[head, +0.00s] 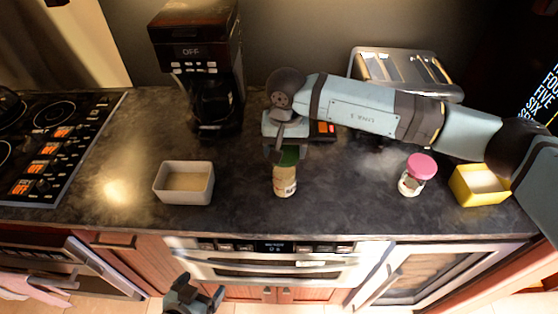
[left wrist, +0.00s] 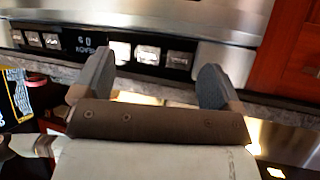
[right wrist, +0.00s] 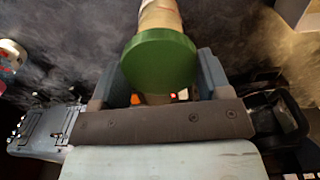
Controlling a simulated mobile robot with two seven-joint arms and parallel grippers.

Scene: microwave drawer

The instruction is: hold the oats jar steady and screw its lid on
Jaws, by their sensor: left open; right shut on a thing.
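The oats jar (head: 285,182), clear with beige contents and a pale label, stands upright on the counter in the head view. The green lid (head: 289,157) is at its top; whether it is seated on the threads I cannot tell. My right gripper (head: 286,150) comes down from above and is shut on the lid. In the right wrist view the lid (right wrist: 160,62) lies between the fingers, with part of the jar (right wrist: 160,14) beyond it. My left gripper (head: 198,293) is open and empty, low in front of the counter; the left wrist view shows its spread fingers (left wrist: 155,78) facing the oven front.
A white box (head: 184,184) stands left of the jar. A pink-lidded jar (head: 414,174) and a yellow box (head: 480,185) stand right. A coffee maker (head: 205,70) and toaster (head: 405,70) are behind, a stove (head: 50,140) far left. Counter beside the jar is clear.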

